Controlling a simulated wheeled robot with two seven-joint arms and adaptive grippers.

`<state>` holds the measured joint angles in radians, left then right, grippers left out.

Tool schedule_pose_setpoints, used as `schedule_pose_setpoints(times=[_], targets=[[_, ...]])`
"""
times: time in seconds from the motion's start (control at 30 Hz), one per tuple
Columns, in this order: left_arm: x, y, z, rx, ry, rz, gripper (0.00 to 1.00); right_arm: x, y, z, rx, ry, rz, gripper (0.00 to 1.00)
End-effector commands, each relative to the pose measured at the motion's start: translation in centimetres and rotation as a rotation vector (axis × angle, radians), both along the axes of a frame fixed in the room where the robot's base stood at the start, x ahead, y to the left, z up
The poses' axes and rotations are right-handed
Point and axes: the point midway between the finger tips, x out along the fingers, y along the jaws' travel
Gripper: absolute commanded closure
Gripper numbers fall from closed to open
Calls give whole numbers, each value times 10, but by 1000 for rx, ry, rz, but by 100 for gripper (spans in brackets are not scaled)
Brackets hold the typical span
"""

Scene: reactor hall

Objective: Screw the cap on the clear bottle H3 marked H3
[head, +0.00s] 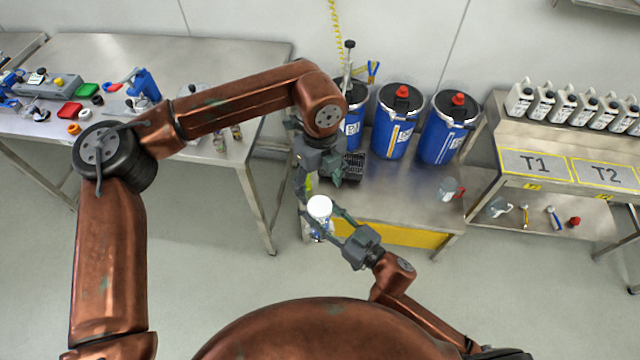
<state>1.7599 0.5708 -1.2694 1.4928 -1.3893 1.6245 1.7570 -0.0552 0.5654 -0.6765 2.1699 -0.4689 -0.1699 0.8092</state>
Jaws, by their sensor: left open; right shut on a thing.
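The bottle (318,231) is small in the head view, with a blue-marked body; I cannot read its marking. A white round cap (319,206) shows at its top; I cannot tell whether it is screwed down or only resting there. My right gripper (329,225) is shut on the bottle from the right and holds it upright near the front left corner of the middle bench. My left gripper (318,186) is open, pointing down just above and behind the cap. I see no clear contact between its fingers and the cap. The bottle's lower part is partly hidden by the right fingers.
The steel bench (400,205) carries several blue drums (397,125), a dark rack (353,167) and a clear jug with a red handle (448,189). A cluttered table (220,60) stands at left. A rack with white bottles (520,97) stands at right.

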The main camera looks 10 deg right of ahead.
Motion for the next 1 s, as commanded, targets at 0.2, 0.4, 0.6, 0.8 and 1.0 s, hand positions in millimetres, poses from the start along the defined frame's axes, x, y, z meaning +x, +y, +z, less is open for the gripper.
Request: schedule_pose_setpoints(times=[0.2, 0.4, 0.6, 0.8, 1.0], targets=[[0, 0, 1, 0, 0, 47, 38, 0, 0, 1, 1, -2, 1, 100], [0, 0, 0, 0, 0, 45, 38, 0, 0, 1, 1, -3, 1, 100], [0, 0, -12, 1, 3, 43, 38, 0, 0, 1, 1, -2, 1, 100], [-1, 0, -42, 1, 3, 43, 38, 0, 0, 1, 1, -2, 1, 100], [0, 0, -68, -1, 2, 42, 38, 0, 0, 1, 1, -3, 1, 100]])
